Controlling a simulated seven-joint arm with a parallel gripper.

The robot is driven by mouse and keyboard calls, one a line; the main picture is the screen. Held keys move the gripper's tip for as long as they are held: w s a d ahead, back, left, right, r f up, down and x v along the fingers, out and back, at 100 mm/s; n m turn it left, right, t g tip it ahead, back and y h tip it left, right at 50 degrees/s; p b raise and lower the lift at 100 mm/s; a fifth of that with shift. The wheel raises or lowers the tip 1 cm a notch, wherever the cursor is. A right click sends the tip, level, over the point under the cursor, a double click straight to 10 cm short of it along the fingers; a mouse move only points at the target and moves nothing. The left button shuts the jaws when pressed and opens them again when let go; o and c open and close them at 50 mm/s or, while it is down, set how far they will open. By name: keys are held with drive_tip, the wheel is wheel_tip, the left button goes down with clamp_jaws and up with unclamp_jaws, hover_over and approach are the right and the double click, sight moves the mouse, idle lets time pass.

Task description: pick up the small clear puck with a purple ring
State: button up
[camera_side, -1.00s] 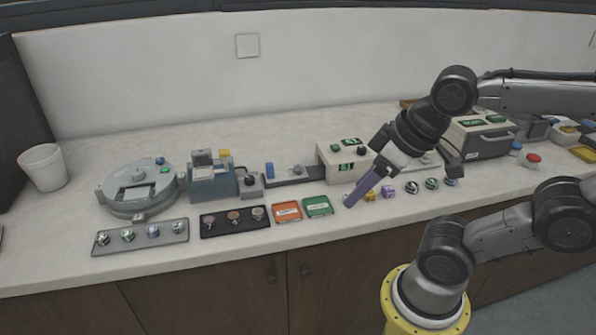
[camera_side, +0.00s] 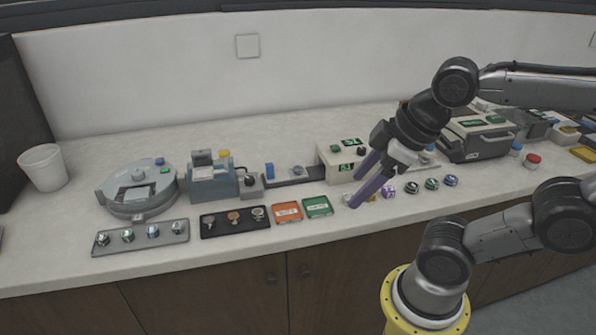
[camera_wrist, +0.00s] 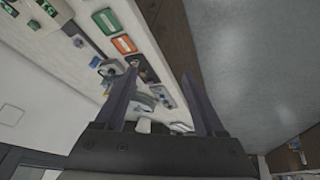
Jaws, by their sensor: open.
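The small clear puck with a purple ring (camera_side: 388,191) sits on the counter, just right of my gripper's fingers in the side view. My gripper (camera_side: 357,190) has two long purple fingers, spread apart and empty, tilted down to the left. In the wrist view the fingers (camera_wrist: 158,77) are also wide apart with nothing between them. I do not make out the purple-ringed puck in the wrist view.
Dark green-ringed pucks (camera_side: 432,184) and a blue-ringed puck (camera_side: 451,181) stand to the right in the row. A green tray (camera_side: 318,206) and an orange tray (camera_side: 288,211) lie left of my gripper. A cream box (camera_side: 343,160) stands behind.

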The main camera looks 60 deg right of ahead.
drive_tip(key=w+d+r+n, duration=0.2)
drive_tip(key=w+r+n, duration=0.6)
drive_tip(key=w, duration=0.1)
drive_tip(key=n+g, duration=0.4)
drive_tip(key=g, duration=0.2)
hover_over(298, 168)
wheel_tip(298, 168, down, 15)
drive_tip(key=f, duration=0.7)
drive_tip(key=shift+s+d, duration=0.1)
drive_tip(key=shift+s, duration=0.1)
drive_tip(key=shift+w+f, duration=0.2)
drive_tip(key=shift+f, duration=2.9)
clamp_jaws()
